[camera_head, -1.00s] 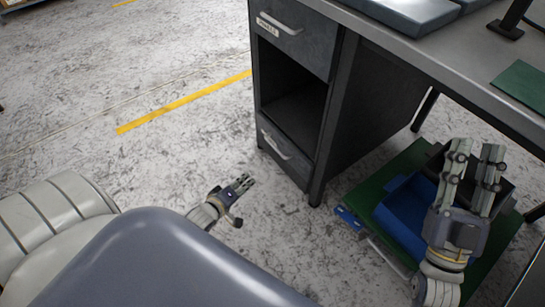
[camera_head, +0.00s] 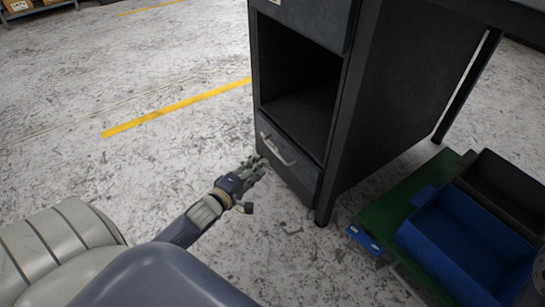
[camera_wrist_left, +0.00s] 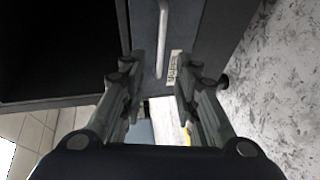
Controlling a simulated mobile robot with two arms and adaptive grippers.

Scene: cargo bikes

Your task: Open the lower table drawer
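The table's dark drawer unit (camera_head: 390,90) stands in the middle of the head view. Its lower drawer (camera_head: 306,183) is at the bottom, its front looking flush with the unit, with a light bar handle (camera_head: 277,150). My left gripper (camera_head: 262,167) is close in front of this handle. In the left wrist view, the fingers (camera_wrist_left: 156,70) are spread apart with nothing between them. The handle (camera_wrist_left: 163,38) lies just beyond the fingertips, between their lines, on the drawer front with a white label (camera_wrist_left: 174,66). Whether any finger touches it, I cannot tell. My right gripper is out of view.
An open, empty compartment (camera_head: 305,100) is above the lower drawer. A green platform (camera_head: 392,212) carrying a blue bin (camera_head: 470,240) and a black bin (camera_head: 508,180) is at the right. The floor left of the unit is clear, with a yellow line (camera_head: 175,107).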

